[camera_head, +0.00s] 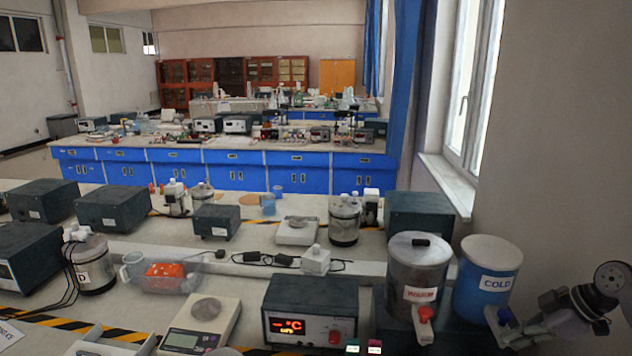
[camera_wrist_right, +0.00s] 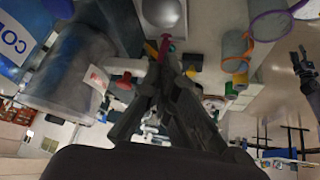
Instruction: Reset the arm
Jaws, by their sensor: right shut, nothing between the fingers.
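My right gripper (camera_head: 514,334) shows at the lower right in the head view, in front of the blue pot marked COLD (camera_head: 487,275). In the right wrist view its dark fingers (camera_wrist_right: 167,62) are together with nothing between them. In that view the steel pot (camera_wrist_right: 85,70) and the COLD label lie to the left of the fingers. The gripper looks clear of the pots, though the exact gap cannot be told. My left gripper is not in view.
A steel pot (camera_head: 417,271) with a red tap stands left of the blue pot. A temperature controller (camera_head: 311,306), a balance (camera_head: 200,321), and a clear jug with orange contents (camera_head: 163,274) share the near bench. A window wall bounds the right side.

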